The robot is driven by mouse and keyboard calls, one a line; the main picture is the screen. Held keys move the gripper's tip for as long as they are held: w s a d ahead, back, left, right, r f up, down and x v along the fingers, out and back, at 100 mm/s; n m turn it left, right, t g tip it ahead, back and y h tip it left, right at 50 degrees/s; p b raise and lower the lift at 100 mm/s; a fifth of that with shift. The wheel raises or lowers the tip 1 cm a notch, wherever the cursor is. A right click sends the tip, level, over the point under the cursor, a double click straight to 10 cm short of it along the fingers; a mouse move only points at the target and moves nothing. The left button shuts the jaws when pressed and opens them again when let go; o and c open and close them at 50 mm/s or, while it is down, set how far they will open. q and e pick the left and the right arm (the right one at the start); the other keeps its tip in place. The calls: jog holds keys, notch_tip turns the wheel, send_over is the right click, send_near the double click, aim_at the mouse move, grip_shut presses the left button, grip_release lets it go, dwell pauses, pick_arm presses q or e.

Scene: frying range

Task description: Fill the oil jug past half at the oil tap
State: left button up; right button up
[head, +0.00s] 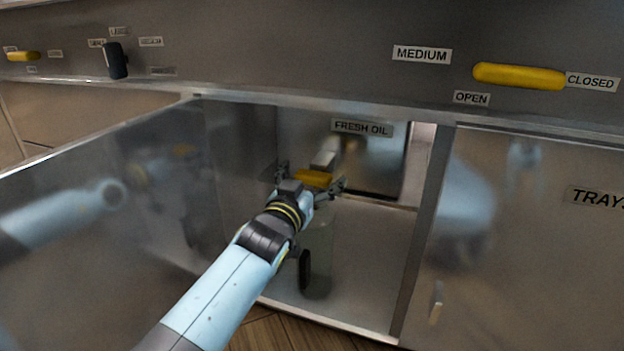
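The oil tap sits inside an open cabinet under the label "FRESH OIL" (361,128). Its metal body (326,153) and yellow handle (314,178) show just beyond my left gripper. My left gripper (311,183) is at the handle, with its fingers spread to the left and right of it; whether they touch it I cannot tell. The oil jug (319,250), clear with a dark handle on its left, stands on the cabinet floor below the tap. My gripper hides its top, and I cannot make out an oil level. My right gripper is not in view.
The open cabinet door (110,215) fills the left side and reflects my arm. A closed door labelled "TRAYS" (530,240) is on the right. Above, the front panel has a yellow lever (519,76) pointing to "CLOSED" and a dark knob (116,61). Cabinet floor right of the jug is clear.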

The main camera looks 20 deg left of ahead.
pick_arm(q)
jog(key=c, duration=1.1)
jog(key=shift+m, duration=1.5)
jog(key=m, duration=0.2)
jog(key=shift+m, duration=0.9)
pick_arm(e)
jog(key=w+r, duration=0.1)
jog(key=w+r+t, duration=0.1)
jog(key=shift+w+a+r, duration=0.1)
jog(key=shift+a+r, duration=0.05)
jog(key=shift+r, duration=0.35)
pick_arm(q)
jog(key=o, duration=1.1)
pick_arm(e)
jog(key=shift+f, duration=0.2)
